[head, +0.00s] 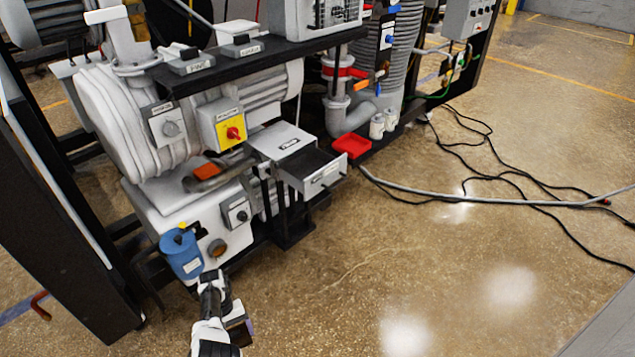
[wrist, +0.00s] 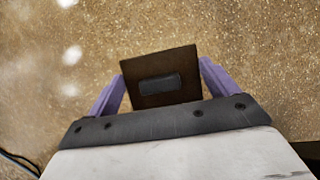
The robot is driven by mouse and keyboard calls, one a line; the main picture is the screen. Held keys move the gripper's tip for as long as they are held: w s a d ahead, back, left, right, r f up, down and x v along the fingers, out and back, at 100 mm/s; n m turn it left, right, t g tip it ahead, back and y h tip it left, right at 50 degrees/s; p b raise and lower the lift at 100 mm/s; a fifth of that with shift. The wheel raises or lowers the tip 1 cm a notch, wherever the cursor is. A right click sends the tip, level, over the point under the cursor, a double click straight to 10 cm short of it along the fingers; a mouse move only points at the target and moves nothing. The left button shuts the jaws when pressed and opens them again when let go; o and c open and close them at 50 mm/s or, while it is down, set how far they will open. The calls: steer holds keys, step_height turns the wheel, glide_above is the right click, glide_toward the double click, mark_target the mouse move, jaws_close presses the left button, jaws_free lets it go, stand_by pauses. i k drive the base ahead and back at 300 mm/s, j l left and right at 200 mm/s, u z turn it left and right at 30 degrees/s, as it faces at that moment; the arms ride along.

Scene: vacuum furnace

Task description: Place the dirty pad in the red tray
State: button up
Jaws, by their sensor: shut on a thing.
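The dirty pad (wrist: 180,65) is a dark brown square with a dark grey block on its face. In the wrist view it sits between the two purple fingers of my gripper (wrist: 160,88), which is shut on it. In the head view my gripper (head: 240,330) is low at the bottom centre-left, over the floor in front of the machine; the pad is hard to make out there. The red tray (head: 352,146) is a small open tray on the machine's dark base, up and to the right of my gripper and well apart from it.
A drawer (head: 318,176) with a dark inside stands open just left of the red tray. A blue canister (head: 181,252) is on the machine near my arm. A grey hose (head: 470,199) and black cables (head: 520,170) lie on the floor at right. The floor at front centre is clear.

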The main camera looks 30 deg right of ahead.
mark_target(352, 148)
steer(key=u, duration=0.55)
steer(key=i+u, duration=0.1)
steer(key=u, duration=1.6)
steer(key=l+u, duration=0.15)
steer(key=u, duration=0.95)
steer(key=l+u, duration=0.15)
steer(key=u, duration=0.4)
steer(key=l+u, duration=0.1)
steer(key=u, duration=0.45)
steer(key=k+l+u, duration=0.15)
steer(key=u, duration=0.25)
steer(key=k+l+u, duration=0.15)
steer(key=u, duration=0.25)
steer(key=k+z, duration=0.55)
steer(key=z, duration=0.2)
steer(key=k+j+z, duration=0.15)
steer(key=z, duration=0.15)
steer(key=k+z, duration=0.65)
steer(key=k, duration=0.45)
